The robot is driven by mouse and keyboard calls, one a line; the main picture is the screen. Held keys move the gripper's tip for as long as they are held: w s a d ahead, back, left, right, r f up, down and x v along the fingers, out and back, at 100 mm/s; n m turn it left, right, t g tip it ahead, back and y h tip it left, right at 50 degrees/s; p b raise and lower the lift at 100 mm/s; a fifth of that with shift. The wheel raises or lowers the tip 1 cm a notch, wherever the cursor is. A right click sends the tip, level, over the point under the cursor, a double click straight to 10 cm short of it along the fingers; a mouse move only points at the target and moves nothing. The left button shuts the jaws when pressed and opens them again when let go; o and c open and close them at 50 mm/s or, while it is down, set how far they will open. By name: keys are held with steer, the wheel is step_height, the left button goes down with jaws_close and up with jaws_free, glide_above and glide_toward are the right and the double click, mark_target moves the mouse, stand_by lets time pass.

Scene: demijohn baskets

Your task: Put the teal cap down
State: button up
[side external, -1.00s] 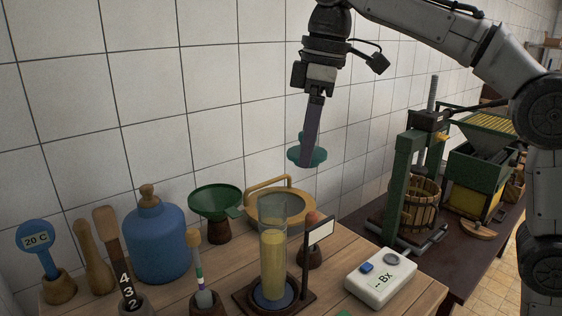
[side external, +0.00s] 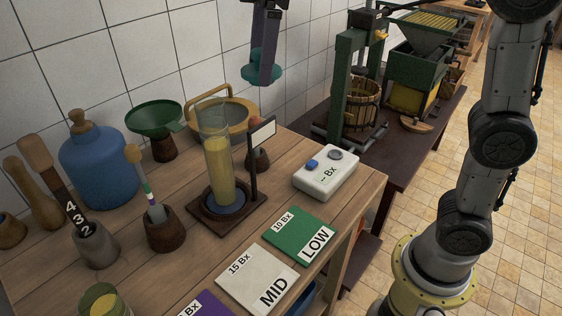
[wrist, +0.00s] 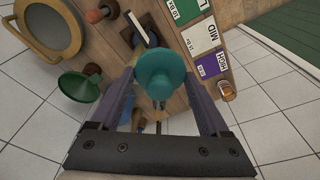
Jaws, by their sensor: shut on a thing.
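The teal cap (side external: 262,73) is held by my gripper (side external: 264,66) in the air above the back of the bench, near the tiled wall. In the wrist view the cap (wrist: 161,74) sits between the two fingers of my gripper (wrist: 160,88), which are shut on it. It is clear of the bench and touches nothing else that I can see. Part of the cap is hidden behind a finger in the side view.
A glass cylinder of yellow liquid (side external: 219,172) stands on the wooden bench (side external: 185,262). A green funnel (side external: 154,117), a blue demijohn (side external: 97,165), a sieve (side external: 232,118) and a white meter (side external: 325,172) stand around it. LOW (side external: 300,237) and MID (side external: 257,280) cards lie in front.

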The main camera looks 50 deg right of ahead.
steer(key=s+d+f+m, duration=0.1)
steer(key=s+d+f, duration=0.35)
steer(key=f, duration=0.55)
steer(key=s+d+f+m, duration=0.1)
steer(key=s+d+f, duration=0.4)
steer(key=f, duration=0.5)
steer(key=w+f, duration=0.1)
steer(key=w, duration=0.2)
steer(key=w+d+f, duration=0.1)
steer(key=w, duration=0.2)
steer(key=w+f, duration=0.1)
steer(key=w, duration=0.2)
steer(key=shift+d+f, duration=0.15)
steer(key=shift+d, duration=0.1)
glide_above(279, 179)
steer(key=s, duration=0.1)
steer(key=f, duration=0.5)
steer(key=shift+d+f, duration=0.2)
steer(key=shift+f, duration=0.05)
steer(key=shift+w+f, duration=0.15)
steer(key=shift+f, duration=0.75)
steer(key=shift+w+f, duration=0.1)
steer(key=shift+f, duration=0.8)
steer(key=shift+f, duration=0.1)
steer(key=o, duration=1.2)
steer(key=shift+c, duration=0.2)
